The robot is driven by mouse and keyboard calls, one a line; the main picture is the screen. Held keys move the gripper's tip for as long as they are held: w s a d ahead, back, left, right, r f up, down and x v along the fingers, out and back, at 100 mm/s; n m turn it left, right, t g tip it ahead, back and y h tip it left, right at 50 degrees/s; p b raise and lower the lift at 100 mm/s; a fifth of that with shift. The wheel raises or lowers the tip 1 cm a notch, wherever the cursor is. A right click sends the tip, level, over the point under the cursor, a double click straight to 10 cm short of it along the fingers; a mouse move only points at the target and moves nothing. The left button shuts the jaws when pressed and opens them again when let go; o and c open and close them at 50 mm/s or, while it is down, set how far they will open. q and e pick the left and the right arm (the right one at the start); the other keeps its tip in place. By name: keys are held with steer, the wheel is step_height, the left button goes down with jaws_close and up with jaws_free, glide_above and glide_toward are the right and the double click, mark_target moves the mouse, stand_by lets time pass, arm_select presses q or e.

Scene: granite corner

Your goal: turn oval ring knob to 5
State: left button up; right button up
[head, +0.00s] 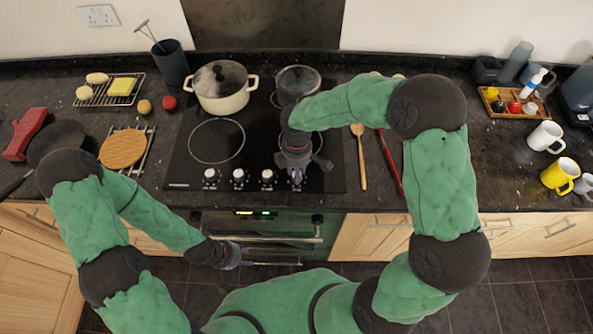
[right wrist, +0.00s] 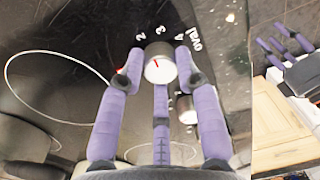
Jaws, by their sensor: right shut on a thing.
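The row of knobs on the hob's front edge includes the rightmost knob (head: 296,179), mostly under my right gripper (head: 296,168). In the right wrist view, a silver knob (right wrist: 160,66) with a red line stands between the fingertips of that gripper (right wrist: 157,62). Printed marks 2, 3, 4 and a word like OVAL lie around it. The red line points up and left in that view. My right gripper is shut on this knob. My left gripper (head: 229,257) is empty, low in front of the oven; its fingers look spread in the right wrist view (right wrist: 286,45).
Another knob (right wrist: 187,109) is close beside the held one. A cream pot (head: 222,98) and a dark lidded pan (head: 298,82) stand at the back of the hob. A wooden spoon (head: 361,165) and a red utensil (head: 389,165) lie to the right.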

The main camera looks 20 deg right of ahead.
steer(key=m, duration=0.4)
steer(key=shift+m+b, duration=0.3)
steer(key=m+b, duration=0.1)
steer(key=m, duration=0.4)
steer(key=m+b, duration=0.1)
steer(key=m, duration=0.4)
steer(key=shift+s+f+m+t+b, duration=0.1)
steer(key=shift+m+t+b, duration=0.2)
steer(key=shift+m+b, duration=0.1)
steer(key=m+b, duration=0.1)
steer(key=m, duration=0.3)
steer(key=shift+m, duration=0.4)
steer(key=o, duration=1.1)
steer(key=shift+o, duration=0.2)
